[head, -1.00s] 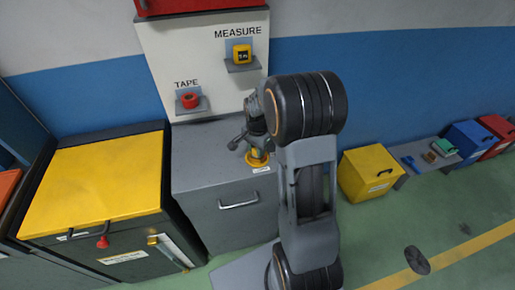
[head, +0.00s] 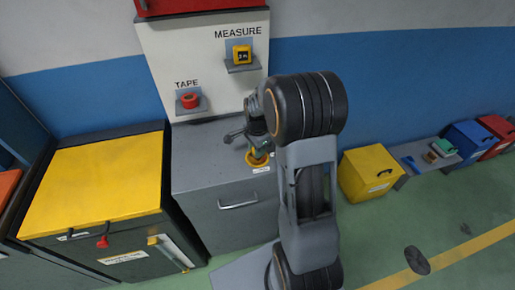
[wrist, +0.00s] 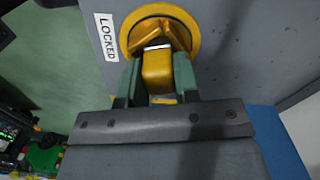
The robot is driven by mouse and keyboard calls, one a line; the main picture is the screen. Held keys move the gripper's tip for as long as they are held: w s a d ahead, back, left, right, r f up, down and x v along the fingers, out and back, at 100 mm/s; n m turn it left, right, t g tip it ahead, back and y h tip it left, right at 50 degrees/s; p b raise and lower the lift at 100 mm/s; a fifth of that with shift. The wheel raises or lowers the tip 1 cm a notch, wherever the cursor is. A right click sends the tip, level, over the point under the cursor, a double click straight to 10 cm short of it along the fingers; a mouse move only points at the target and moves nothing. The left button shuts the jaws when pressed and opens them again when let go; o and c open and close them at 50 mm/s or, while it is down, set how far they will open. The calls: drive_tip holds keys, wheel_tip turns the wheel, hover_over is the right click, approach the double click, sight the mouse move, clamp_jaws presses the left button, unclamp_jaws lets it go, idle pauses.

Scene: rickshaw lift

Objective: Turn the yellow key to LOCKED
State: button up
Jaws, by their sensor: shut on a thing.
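The yellow key (wrist: 157,72) sits in a round yellow lock (wrist: 131,32) in the wrist view. The green fingers of my gripper (wrist: 156,82) are shut on the key, one on each side. A white LOCKED label (wrist: 106,37) is on the grey surface left of the lock. In the head view the lock (head: 257,158) is on the grey cabinet top, with my gripper (head: 256,146) above it. My gripper hides much of the key there. I cannot tell exactly which way the key points.
The grey cabinet (head: 232,215) stands against the wall below a white board with a TAPE shelf (head: 190,106) and a MEASURE shelf (head: 242,64). A yellow-topped cabinet (head: 95,180) is at the left. A yellow bin (head: 365,175) stands to the right. Green floor is clear in front.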

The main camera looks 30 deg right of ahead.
drive_tip(key=m, duration=0.3)
drive_tip(key=shift+m, duration=0.3)
drive_tip(key=m, duration=0.3)
drive_tip(key=shift+m, duration=0.3)
idle(0.4)
drive_tip(key=shift+m, duration=0.6)
drive_tip(key=o, duration=1)
drive_tip(key=shift+r, duration=0.1)
